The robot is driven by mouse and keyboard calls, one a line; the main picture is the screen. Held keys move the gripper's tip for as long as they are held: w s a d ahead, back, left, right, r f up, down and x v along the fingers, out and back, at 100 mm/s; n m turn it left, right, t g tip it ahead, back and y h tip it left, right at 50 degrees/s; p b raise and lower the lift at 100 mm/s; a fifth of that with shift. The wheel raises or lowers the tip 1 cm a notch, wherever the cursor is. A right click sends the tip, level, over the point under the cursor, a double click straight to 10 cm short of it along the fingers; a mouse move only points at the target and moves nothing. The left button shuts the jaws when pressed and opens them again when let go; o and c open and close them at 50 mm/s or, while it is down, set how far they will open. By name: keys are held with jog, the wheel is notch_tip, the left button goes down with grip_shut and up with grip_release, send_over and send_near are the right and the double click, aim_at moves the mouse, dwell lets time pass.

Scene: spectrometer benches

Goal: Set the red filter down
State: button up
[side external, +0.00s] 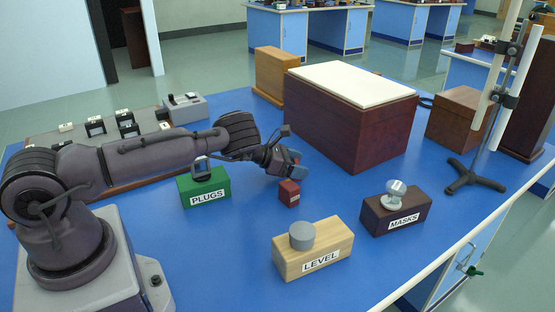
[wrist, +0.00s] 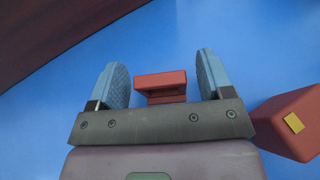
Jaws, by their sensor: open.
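A small red piece, which looks like the red filter (wrist: 162,82), sits between my two blue fingers in the wrist view, with a narrow gap on each side. I cannot tell whether it rests on the table. It is not clearly visible in the side view, where my gripper hides that spot. My gripper (side external: 297,164) is open, low over the blue table between the green PLUGS block and the dark red box. In the wrist view my gripper (wrist: 160,60) has its fingers spread.
A red block (side external: 289,193) stands just in front of my gripper; a red block with a yellow patch (wrist: 295,122) shows at right in the wrist view.

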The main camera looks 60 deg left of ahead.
jog(key=v, duration=0.9)
jog(key=shift+s+a, duration=0.1)
jog(key=shift+s+a+r, duration=0.1)
jog(key=shift+r, duration=0.15)
jog(key=w+a+r+n+t+y, duration=0.1)
jog(key=w+a+r+n+y, duration=0.1)
jog(key=r+n+y, duration=0.35)
jog(key=w+a+r+n+t+y, duration=0.1)
jog(key=w+r+n+y, duration=0.1)
jog(key=r+n, duration=0.6)
jog(key=s+d+r+n+g+y, duration=0.2)
jog(key=s+d+r+n+y, duration=0.1)
jog(key=r+n, duration=0.65)
jog(key=s+d+r+n+g+h, duration=0.3)
jog(key=s+d+r+n, duration=0.2)
jog(key=s+d+n, duration=0.55)
jog(key=s+d+n+g+h, duration=0.1)
jog(key=s+d+n+g, duration=0.1)
jog(key=s+d, duration=0.3)
jog(key=s+d+r+n+g+h, duration=0.1)
jog(key=s+d+n, duration=0.4)
jog(key=s, duration=0.7)
jog(key=shift+s+d+g, duration=0.2)
jog(key=shift+d+g, duration=0.3)
jog(key=shift+d, duration=0.05)
jog(key=shift+r+h, duration=0.15)
jog(key=shift+h, duration=0.1)
